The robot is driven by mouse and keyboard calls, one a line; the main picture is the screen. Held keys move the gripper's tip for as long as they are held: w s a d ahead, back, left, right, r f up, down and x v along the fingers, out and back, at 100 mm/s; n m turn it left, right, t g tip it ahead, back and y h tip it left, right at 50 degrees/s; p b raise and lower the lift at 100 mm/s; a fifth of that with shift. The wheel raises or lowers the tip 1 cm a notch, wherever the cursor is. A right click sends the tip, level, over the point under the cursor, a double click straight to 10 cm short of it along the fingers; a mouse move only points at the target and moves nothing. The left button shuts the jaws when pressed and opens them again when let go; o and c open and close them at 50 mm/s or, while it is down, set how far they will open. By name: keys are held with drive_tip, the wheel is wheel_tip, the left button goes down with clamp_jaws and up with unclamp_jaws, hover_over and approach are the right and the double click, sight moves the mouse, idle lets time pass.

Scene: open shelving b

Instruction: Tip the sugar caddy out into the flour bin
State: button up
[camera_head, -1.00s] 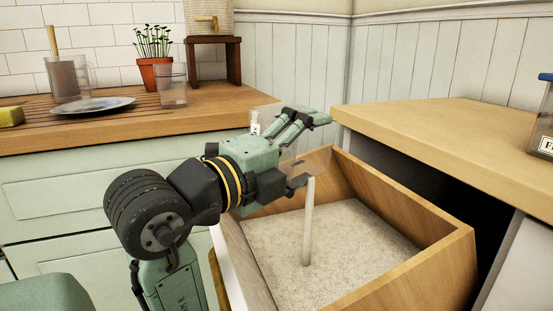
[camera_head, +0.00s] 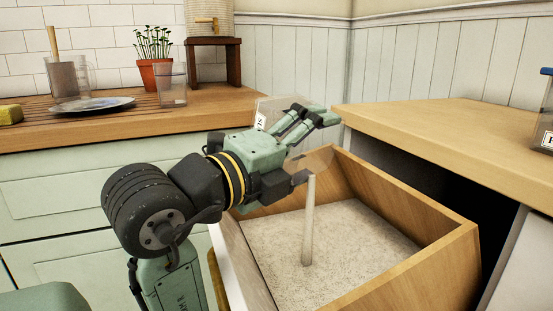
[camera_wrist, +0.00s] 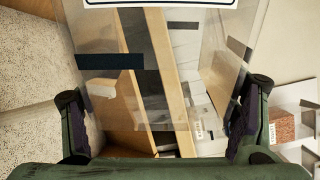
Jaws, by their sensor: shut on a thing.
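My gripper (camera_head: 310,148) is shut on the clear sugar caddy (camera_head: 319,158), above the flour bin. The caddy is tipped over, with its lower end over the bin, and looks clear and empty where I see through it. In the wrist view the caddy (camera_wrist: 160,85) sits between both fingers, with part of a white label at the top. The flour bin (camera_head: 425,268) is a pulled-out wooden drawer holding a pale, grainy layer. A thin pale column (camera_head: 308,222) stands between this layer and the caddy's lower end; I cannot tell whether it is a falling stream or a rod.
A wooden counter (camera_head: 440,125) lies right of the bin, with a labelled jar (camera_head: 545,130) at its edge.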

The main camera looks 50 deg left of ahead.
idle(0.3)
drive_tip(key=r+n+p, duration=0.1)
drive_tip(key=n+p, duration=0.1)
drive_tip(key=shift+r+p, duration=0.3)
wheel_tip(320, 180, up, 3)
drive_tip(key=n+p, duration=0.5)
drive_tip(key=n, duration=0.1)
drive_tip(key=shift+f+n+p, duration=0.1)
drive_tip(key=shift+n+p, duration=0.2)
drive_tip(key=shift+n, duration=0.1)
drive_tip(key=n+p, duration=0.1)
drive_tip(key=r+n+p, duration=0.1)
drive_tip(key=n, duration=0.1)
drive_tip(key=shift+p, duration=0.3)
drive_tip(key=shift+n, duration=0.5)
drive_tip(key=shift+f, duration=0.2)
